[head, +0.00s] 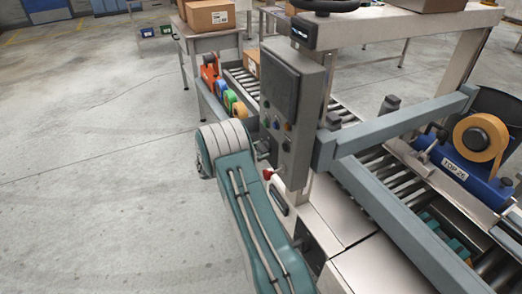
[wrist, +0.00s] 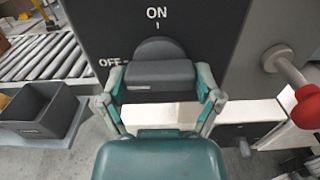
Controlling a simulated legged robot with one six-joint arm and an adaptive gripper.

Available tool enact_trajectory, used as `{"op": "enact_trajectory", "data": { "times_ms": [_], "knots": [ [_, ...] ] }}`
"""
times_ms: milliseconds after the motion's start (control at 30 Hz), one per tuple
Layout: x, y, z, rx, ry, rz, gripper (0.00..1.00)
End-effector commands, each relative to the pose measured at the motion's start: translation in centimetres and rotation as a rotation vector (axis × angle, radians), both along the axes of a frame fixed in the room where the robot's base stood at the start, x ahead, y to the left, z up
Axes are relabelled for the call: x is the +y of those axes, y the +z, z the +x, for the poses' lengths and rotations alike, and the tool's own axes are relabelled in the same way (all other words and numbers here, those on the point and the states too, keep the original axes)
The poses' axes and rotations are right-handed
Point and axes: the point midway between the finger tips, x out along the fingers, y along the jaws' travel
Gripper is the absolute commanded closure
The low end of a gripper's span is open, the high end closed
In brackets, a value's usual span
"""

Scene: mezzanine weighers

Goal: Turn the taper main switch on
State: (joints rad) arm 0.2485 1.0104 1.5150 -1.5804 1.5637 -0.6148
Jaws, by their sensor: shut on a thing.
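The main switch (wrist: 158,72) is a dark grey knob with a wide bar grip on a dark panel. The word ON stands above it with a small tick, and OFF is at its left. The bar lies level across the wrist view, in line with the OFF side rather than upright to ON. My gripper (wrist: 161,82) is shut on the bar, one teal and grey finger at each end.
A red-ended lever (wrist: 307,106) sticks out right of the switch; its red knob also shows in the head view (head: 268,174). A grey bin (wrist: 40,110) and rollers (wrist: 45,58) lie left. A blue tape unit (head: 462,170) stands right of the box. Open floor (head: 90,150) is left.

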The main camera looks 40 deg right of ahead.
Motion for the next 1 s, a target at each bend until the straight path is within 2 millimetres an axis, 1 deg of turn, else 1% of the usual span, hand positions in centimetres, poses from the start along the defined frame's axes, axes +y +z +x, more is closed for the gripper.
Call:
{"op": "enact_trajectory", "data": {
  "times_ms": [167, 367, 567, 1000],
  "knots": [
    [-0.18, 0.03, 0.06, -0.021, 0.002, -0.005, 0.65],
    [-0.25, 0.03, 0.06, -0.103, 0.002, -0.024, 0.65],
    [-0.32, 0.03, 0.07, -0.253, 0.001, -0.06, 0.65],
    [-0.39, 0.03, 0.04, -0.659, 0.001, -0.157, 0.65]
  ]
}}
